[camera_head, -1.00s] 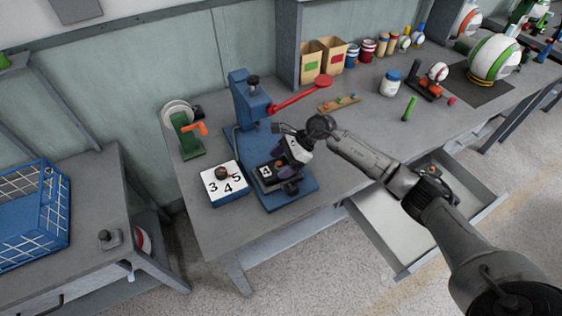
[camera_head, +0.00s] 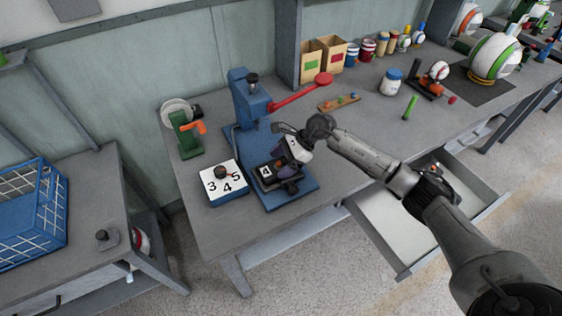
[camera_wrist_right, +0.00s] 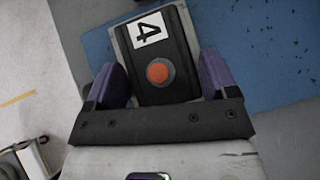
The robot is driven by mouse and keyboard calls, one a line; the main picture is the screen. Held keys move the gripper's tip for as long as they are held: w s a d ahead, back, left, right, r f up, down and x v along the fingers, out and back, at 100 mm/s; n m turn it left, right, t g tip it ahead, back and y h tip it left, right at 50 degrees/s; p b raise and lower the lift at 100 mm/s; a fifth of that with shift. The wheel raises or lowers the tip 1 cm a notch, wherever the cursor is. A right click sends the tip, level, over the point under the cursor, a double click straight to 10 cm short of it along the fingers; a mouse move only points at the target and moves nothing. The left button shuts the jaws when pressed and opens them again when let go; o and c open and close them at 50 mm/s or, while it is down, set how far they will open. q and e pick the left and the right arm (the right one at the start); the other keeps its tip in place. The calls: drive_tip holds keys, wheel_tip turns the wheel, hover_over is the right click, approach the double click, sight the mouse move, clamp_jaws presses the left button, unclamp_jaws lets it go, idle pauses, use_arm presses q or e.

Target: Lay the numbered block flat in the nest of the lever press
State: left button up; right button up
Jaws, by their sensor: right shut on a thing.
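The numbered block (camera_wrist_right: 157,60) is dark, with a white label reading 4 and an orange round spot on top. It also shows in the head view (camera_head: 265,171), over the front of the blue lever press (camera_head: 247,104). My right gripper (camera_wrist_right: 160,80) is shut on the block, with one purple finger on each side. A grey metal piece shows around the block's far end in the wrist view. The nest is mostly hidden by block and gripper, and I cannot tell whether the block rests fully flat. My left gripper is not in view.
A white-topped box with numbers (camera_head: 222,184) stands just left of the press base. The press's red lever (camera_head: 303,92) sticks out to the right, above my wrist. A green stand (camera_head: 187,136) is behind left. An open drawer (camera_head: 400,235) lies below my right arm.

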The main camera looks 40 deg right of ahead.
drive_tip(key=shift+f, duration=0.1)
drive_tip(key=shift+a, duration=0.1)
drive_tip(key=shift+m+t, duration=0.3)
drive_tip(key=shift+m, duration=0.1)
drive_tip(key=s+a+r, duration=0.1)
drive_tip(key=a+r, duration=0.1)
drive_tip(key=s+a+r+p, duration=0.1)
drive_tip(key=a+r, duration=0.1)
drive_tip(key=r, duration=0.1)
drive_tip(key=s+a+r+p, duration=0.1)
drive_tip(key=a+r, duration=0.1)
drive_tip(key=shift+a+r, duration=0.25)
drive_tip(key=shift+r, duration=0.15)
drive_tip(key=s+a+r+m+t+h+p, duration=0.15)
drive_tip(key=s+a+r+p, duration=0.25)
drive_tip(key=s+a+r, duration=0.6)
drive_tip(key=shift+g+y, duration=0.25)
drive_tip(key=shift+y, duration=0.1)
drive_tip(key=r+p, duration=1)
drive_tip(key=p, duration=0.2)
drive_tip(key=w+d+r+p, duration=0.1)
drive_tip(key=r+p, duration=0.9)
drive_tip(key=p, duration=0.2)
drive_tip(key=w+r+p, duration=0.1)
drive_tip(key=r+p, duration=0.9)
drive_tip(key=p, duration=0.3)
drive_tip(key=shift+d+r, duration=0.3)
drive_tip(key=shift+r, duration=0.1)
drive_tip(key=shift+d, duration=0.15)
